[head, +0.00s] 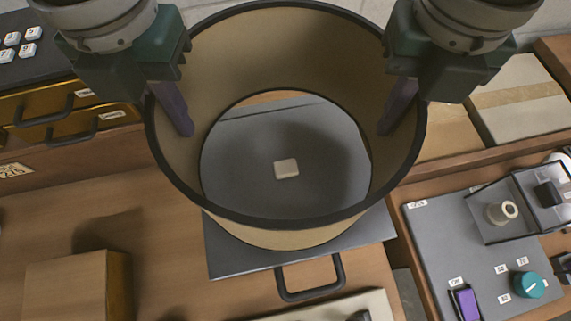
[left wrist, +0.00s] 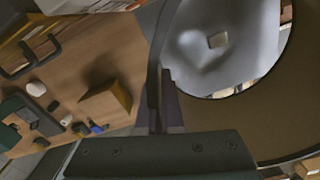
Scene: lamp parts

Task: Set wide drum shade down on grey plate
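The wide drum shade (head: 228,70) is tan with dark rims, upright and open at both ends, over the grey plate (head: 225,256). Through it I see the plate's surface and a small pale block (head: 286,169) on it. My left gripper (head: 169,122) is shut on the shade's left wall, and my right gripper (head: 403,118) is shut on its right wall. In the left wrist view, the left fingers (left wrist: 164,112) straddle the shade's wall (left wrist: 235,125). I cannot tell whether the shade's lower rim touches the plate.
A black handle (head: 310,293) is at the plate's front edge. A wooden block (head: 75,288) stands at front left, with bare wood between. Drawers with black handles (head: 75,115) are at back left. A grey panel with a teal knob (head: 528,285) and a clear box is at right.

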